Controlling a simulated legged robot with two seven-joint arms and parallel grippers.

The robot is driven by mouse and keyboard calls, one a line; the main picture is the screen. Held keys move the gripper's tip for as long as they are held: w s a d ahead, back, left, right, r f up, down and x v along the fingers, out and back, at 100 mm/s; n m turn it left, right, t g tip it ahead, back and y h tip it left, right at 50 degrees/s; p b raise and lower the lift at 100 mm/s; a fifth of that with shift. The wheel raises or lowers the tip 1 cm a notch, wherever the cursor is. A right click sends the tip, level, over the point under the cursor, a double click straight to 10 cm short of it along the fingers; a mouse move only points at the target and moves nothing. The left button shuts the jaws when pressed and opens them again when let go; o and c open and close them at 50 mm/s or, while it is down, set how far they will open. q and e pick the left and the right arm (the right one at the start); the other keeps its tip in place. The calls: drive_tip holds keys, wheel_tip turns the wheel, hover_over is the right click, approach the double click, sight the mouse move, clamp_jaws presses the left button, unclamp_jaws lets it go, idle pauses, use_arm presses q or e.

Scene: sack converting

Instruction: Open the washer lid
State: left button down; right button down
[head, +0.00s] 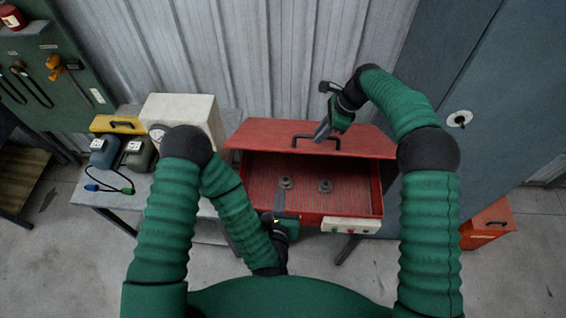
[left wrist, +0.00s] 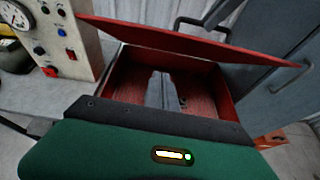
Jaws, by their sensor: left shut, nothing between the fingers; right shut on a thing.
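The washer is a red box (head: 374,191) with its red lid (head: 262,135) raised, so the ribbed interior and two small grey round fittings show. The lid also shows tilted over the box in the left wrist view (left wrist: 150,36). My right gripper (head: 321,132) is at the lid's dark handle (head: 296,138) and shut on it; its fingers hide part of the handle. My left gripper (head: 279,200) is shut and empty at the box's front edge, below the lid. Its closed fingers show in the left wrist view (left wrist: 162,90), in front of the box opening.
A white control box with a gauge (head: 184,108) stands left of the washer on a grey table (head: 98,190). Two small jugs and a yellow case (head: 117,124) are further left. A blue-grey cabinet (head: 510,110) stands right; an orange box (head: 487,226) is on the floor.

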drive_tip(key=shift+w+d+f, duration=0.1)
drive_tip(key=shift+w+d, duration=0.05)
use_arm(q)
drive_tip(key=w, duration=1.1)
drive_tip(key=shift+w+f, duration=0.2)
drive_tip(key=shift+w, duration=0.1)
drive_tip(key=shift+a+r, duration=0.1)
use_arm(e)
drive_tip(key=c, duration=1.5)
unclamp_jaws()
use_arm(q)
drive_tip(key=shift+w+a+r, duration=0.15)
drive_tip(key=shift+w+r, duration=0.7)
drive_tip(key=shift+r, duration=0.2)
use_arm(e)
drive_tip(key=shift+o, duration=0.3)
drive_tip(key=shift+a, duration=0.2)
